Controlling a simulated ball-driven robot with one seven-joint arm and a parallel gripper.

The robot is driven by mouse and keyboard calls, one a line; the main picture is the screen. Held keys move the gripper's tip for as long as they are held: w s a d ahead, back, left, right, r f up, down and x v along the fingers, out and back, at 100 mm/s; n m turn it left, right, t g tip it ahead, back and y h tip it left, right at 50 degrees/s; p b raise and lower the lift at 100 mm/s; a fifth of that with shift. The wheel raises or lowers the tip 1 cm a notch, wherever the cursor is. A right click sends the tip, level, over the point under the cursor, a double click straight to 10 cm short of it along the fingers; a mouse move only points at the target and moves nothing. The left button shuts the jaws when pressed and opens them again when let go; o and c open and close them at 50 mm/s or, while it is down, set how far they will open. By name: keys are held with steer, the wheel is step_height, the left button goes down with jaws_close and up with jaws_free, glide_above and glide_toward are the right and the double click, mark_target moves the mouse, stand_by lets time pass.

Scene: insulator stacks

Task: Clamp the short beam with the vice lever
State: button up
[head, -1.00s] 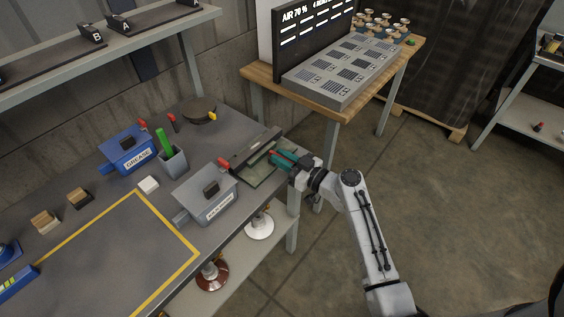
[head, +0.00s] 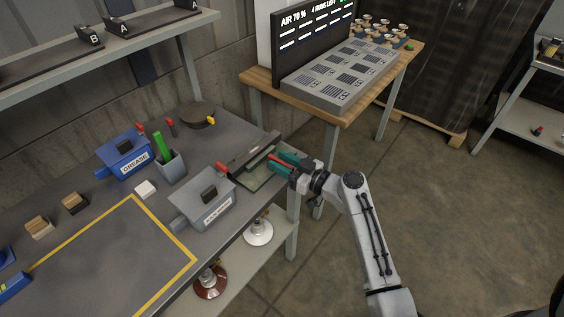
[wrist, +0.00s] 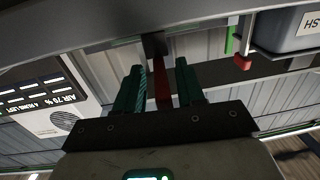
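The vice (head: 257,181) is at the right end of the grey bench, with a pale greenish flat part. A dark bar (head: 250,153) lies along its back; I cannot tell whether this is the short beam. The red vice lever (head: 281,159) points toward my gripper (head: 287,163). In the wrist view the lever (wrist: 162,88) stands between the two teal fingers of my gripper (wrist: 159,88), with narrow gaps on both sides. The fingers are open around it. The lever's far end meets a dark block (wrist: 155,44).
A grey lidded box (head: 203,203), a blue grease box (head: 124,156) and a grey cup (head: 171,166) with a green item stand left of the vice. A wooden table (head: 345,113) with a panel is behind. The floor at right is clear.

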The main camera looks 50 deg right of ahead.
steer(key=s+d+b, duration=0.1)
steer(key=s+b, duration=0.1)
steer(key=s, duration=0.8)
steer(key=shift+s, duration=0.35)
steer(key=s+a+f+n+g+y, duration=0.1)
steer(key=s+a+f+g+y, duration=0.1)
steer(key=a+f+g, duration=0.35)
steer(key=s+a+f+n+g+y, duration=0.1)
steer(key=a+f+g+y, duration=0.15)
steer(key=a, duration=0.55)
steer(key=s+a+f+m+g+h, duration=0.1)
steer(key=s+g+h, duration=0.2)
steer(key=s, duration=0.4)
steer(key=s+a+f+m+g+h, duration=0.1)
steer(key=s+a+m+g+h, duration=0.1)
steer(key=s+g, duration=0.4)
steer(key=shift+s+m+h, duration=0.3)
steer(key=shift+s+h, duration=0.35)
steer(key=shift+h, duration=0.1)
